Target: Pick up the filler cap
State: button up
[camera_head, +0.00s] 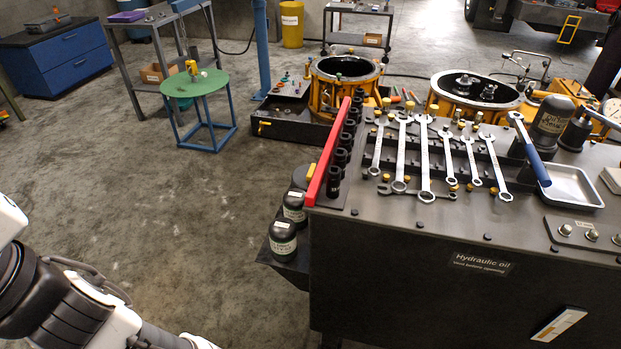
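I cannot make out with certainty which thing is the filler cap. Small parts that could be caps show in several places, all too small to name. A small yellow object (191,68) with a pale piece beside it stands on the green round stool (212,84) at the left. Small yellow and dark parts sit along the back of the dark workbench (330,222), marked "Hydraulic oil". My arm shows at the lower left, well apart from the bench and the stool. My gripper is outside the picture.
Wrenches (424,160), a red rail (332,152) with black sockets, a blue-handled tool (530,150) and a metal tray (566,187) lie on the bench. Labelled black jars (283,240) stand at its left side. Yellow-orange housings (345,85) stand behind. The concrete floor at left is clear.

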aim_at(301, 177)
jog(key=z, duration=1.65)
jog(key=u, duration=1.65)
jog(key=i+j+z, duration=0.25)
jog(key=i+j, duration=0.25)
jog(key=i+j+z, duration=0.25)
jog(key=i+j, duration=0.3)
jog(key=j, duration=0.1)
